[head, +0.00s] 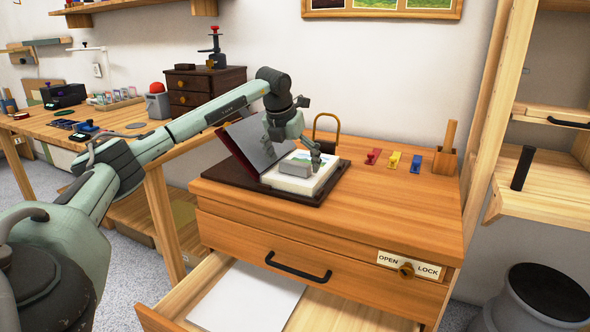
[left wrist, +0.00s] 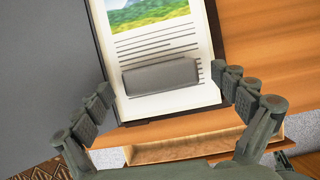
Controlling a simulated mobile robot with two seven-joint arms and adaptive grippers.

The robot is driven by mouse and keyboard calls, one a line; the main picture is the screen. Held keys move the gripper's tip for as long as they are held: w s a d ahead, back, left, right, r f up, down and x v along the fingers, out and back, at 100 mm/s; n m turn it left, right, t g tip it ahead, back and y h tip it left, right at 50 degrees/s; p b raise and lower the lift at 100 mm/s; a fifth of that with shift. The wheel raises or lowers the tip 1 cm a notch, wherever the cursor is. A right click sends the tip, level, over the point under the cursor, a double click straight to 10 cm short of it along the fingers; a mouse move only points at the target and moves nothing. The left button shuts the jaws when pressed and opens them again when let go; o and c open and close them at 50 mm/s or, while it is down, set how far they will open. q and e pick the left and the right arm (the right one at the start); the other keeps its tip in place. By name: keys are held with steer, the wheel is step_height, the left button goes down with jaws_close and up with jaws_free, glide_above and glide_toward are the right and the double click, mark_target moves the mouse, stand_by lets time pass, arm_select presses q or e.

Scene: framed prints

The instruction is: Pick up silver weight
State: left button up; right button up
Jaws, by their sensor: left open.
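The silver weight (head: 295,167) is a grey block lying on a printed page (head: 281,182) on top of the wooden cabinet. In the left wrist view the silver weight (left wrist: 160,75) lies across the lower part of the page, below lines of text and a landscape picture. My left gripper (head: 318,158) is over the page close to the weight. In the left wrist view my left gripper (left wrist: 164,90) is open, with one finger on each side of the weight and gaps between. My right gripper is not in view.
A brass arch (head: 327,125) stands at the back. Red, yellow and blue clips (head: 394,159) sit to the right. An open drawer (head: 172,316) with paper (head: 247,297) juts out below.

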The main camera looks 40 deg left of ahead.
arm_select(q)
steer(key=c, duration=1.4)
steer(key=shift+r, duration=0.1)
steer(key=shift+c, duration=0.8)
